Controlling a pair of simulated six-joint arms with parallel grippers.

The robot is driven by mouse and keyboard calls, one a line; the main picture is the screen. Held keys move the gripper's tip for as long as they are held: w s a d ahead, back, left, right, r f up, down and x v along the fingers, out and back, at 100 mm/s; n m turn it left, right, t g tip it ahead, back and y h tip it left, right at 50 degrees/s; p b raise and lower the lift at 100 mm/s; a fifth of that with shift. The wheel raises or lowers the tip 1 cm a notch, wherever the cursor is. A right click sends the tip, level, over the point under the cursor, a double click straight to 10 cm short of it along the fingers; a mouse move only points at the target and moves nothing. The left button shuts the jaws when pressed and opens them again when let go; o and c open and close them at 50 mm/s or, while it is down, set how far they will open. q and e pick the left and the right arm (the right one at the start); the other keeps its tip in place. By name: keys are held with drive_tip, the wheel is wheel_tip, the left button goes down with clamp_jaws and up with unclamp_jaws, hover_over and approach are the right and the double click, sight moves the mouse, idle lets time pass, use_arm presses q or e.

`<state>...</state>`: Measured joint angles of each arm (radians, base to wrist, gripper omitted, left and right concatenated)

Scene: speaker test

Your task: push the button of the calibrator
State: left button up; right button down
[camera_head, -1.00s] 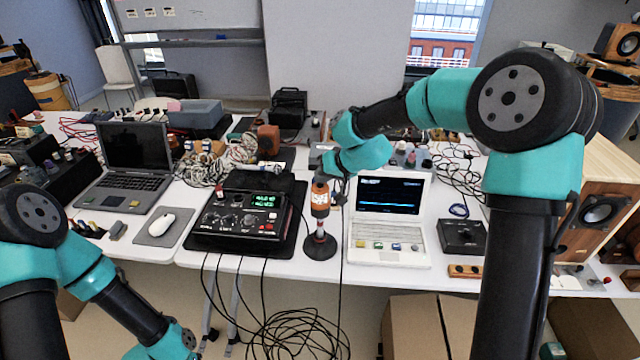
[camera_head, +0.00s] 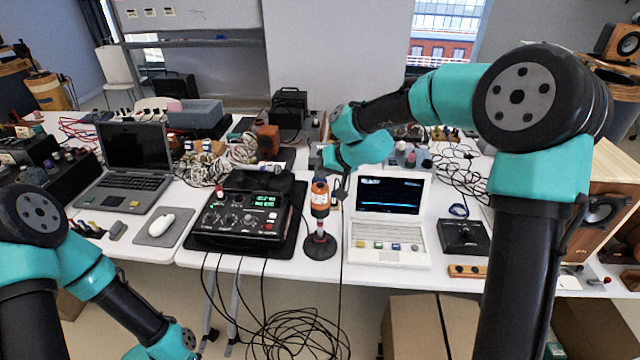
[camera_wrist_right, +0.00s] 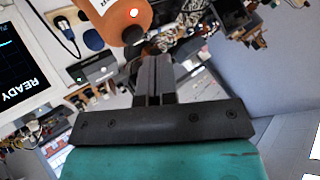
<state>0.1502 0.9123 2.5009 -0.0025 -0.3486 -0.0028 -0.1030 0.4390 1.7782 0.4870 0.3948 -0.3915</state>
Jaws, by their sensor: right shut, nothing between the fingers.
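The calibrator (camera_head: 320,200) is an orange upright cylinder on a round black stand, between the black meter box and the white laptop. In the right wrist view its orange body (camera_wrist_right: 112,18) fills the top, with a lit red light and a dark round button (camera_wrist_right: 132,36) on it. My right gripper (camera_wrist_right: 153,62) is shut and empty, its tips close to the button; I cannot tell whether they touch. In the head view the right gripper is small, just beside the calibrator's top. My left arm shows at lower left, its gripper out of frame.
The black meter box (camera_head: 238,222) with green digits stands left of the calibrator. The white laptop (camera_head: 388,240) stands close on the right. A black knob box (camera_head: 463,237) is further right. Cables (camera_head: 290,330) hang off the table's front edge.

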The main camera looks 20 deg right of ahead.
sight(322, 183)
drive_tip(key=shift+r, duration=3)
